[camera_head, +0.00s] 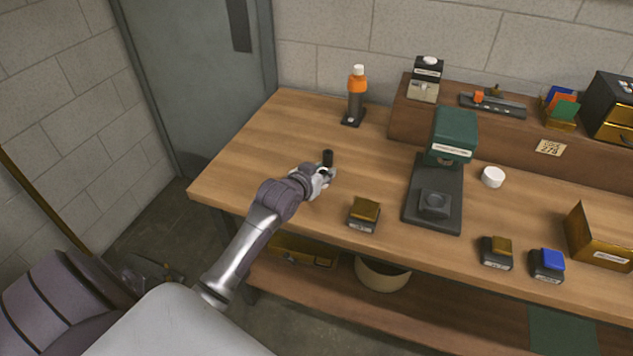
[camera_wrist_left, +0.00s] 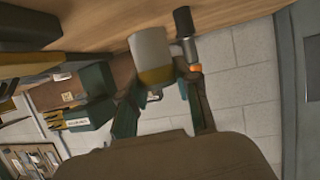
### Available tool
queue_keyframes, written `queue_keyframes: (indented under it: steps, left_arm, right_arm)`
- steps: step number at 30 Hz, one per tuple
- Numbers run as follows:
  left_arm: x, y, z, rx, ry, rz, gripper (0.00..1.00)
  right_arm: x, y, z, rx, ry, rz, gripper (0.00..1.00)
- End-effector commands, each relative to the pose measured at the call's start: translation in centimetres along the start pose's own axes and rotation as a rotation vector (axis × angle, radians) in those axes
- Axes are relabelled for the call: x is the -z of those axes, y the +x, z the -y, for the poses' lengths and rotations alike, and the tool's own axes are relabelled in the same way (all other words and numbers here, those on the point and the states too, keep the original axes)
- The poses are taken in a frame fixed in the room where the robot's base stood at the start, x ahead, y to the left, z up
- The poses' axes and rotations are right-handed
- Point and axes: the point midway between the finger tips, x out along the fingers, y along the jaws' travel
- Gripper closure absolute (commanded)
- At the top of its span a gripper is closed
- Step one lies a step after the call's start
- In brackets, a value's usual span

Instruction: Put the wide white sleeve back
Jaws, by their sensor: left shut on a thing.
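The head view mostly hides this piece behind the fingers. A separate short white round piece (camera_head: 493,177) sits on the table right of the green press (camera_head: 452,140). My right gripper is not in view.
An orange and black bottle (camera_head: 357,92) with a white cap stands behind my left gripper. A small block with an ochre top (camera_head: 364,213) lies to its right. A raised wooden shelf (camera_head: 480,130) runs along the back. The table's left end is clear.

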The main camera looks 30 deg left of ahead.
Motion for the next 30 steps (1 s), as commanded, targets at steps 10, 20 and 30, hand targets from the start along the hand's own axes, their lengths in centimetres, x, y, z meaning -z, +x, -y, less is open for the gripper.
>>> queue_keyframes:
  steps: [10, 20, 30]
  left_arm:
    - [-2.5, 1.6, 2.1, -0.002, -0.002, 0.003, 0.97]
    - [-4.7, 2.5, 2.0, -0.001, 0.000, -0.002, 0.97]
    - [-5.0, 2.6, 2.0, -0.001, 0.000, -0.001, 0.53]
  right_arm:
    - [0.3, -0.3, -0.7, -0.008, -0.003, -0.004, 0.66]
    - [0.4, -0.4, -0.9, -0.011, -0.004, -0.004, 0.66]
    - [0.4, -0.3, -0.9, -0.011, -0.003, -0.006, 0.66]
